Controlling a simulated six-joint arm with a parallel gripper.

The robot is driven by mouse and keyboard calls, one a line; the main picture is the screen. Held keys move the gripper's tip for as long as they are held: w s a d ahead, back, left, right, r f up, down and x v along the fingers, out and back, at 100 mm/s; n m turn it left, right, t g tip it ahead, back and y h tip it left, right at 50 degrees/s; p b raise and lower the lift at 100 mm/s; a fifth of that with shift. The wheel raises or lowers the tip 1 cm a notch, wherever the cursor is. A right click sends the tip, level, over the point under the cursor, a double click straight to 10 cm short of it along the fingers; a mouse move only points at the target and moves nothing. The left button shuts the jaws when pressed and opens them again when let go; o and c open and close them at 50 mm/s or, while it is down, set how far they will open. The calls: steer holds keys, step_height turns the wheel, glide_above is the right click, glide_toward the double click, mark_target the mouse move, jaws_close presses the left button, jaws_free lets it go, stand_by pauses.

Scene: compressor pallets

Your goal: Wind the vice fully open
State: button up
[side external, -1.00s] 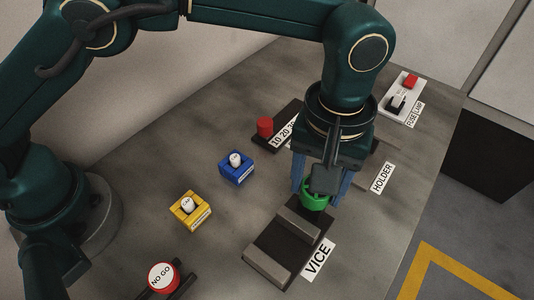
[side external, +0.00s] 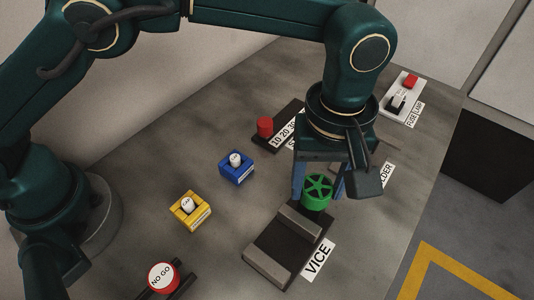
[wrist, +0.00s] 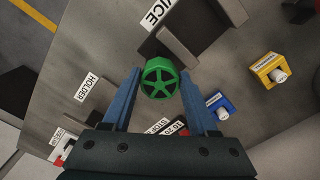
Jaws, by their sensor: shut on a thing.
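The vice (side external: 282,243) is a dark base with two grey jaw blocks, a gap between them, beside its VICE label. Its green spoked handwheel (side external: 317,192) sits at the far end; it also shows in the wrist view (wrist: 159,78). My gripper (side external: 318,188) is over the handwheel, pointing down, with one blue finger on either side of its rim. It is shut on the handwheel. In the wrist view the wheel sits between the fingertips (wrist: 160,74).
A blue block (side external: 237,167) and a yellow block (side external: 190,210) with white-topped pieces stand to the left. A red knob (side external: 265,127) is behind. A red NO GO piece (side external: 162,277) is at front left. The fuse and lamp panel (side external: 404,97) is at back right.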

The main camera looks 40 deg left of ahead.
mark_target(317, 188)
steer(key=shift+r, duration=0.1)
steer(key=o, duration=1.4)
steer(key=shift+c, duration=0.2)
steer(key=shift+r, duration=2.55)
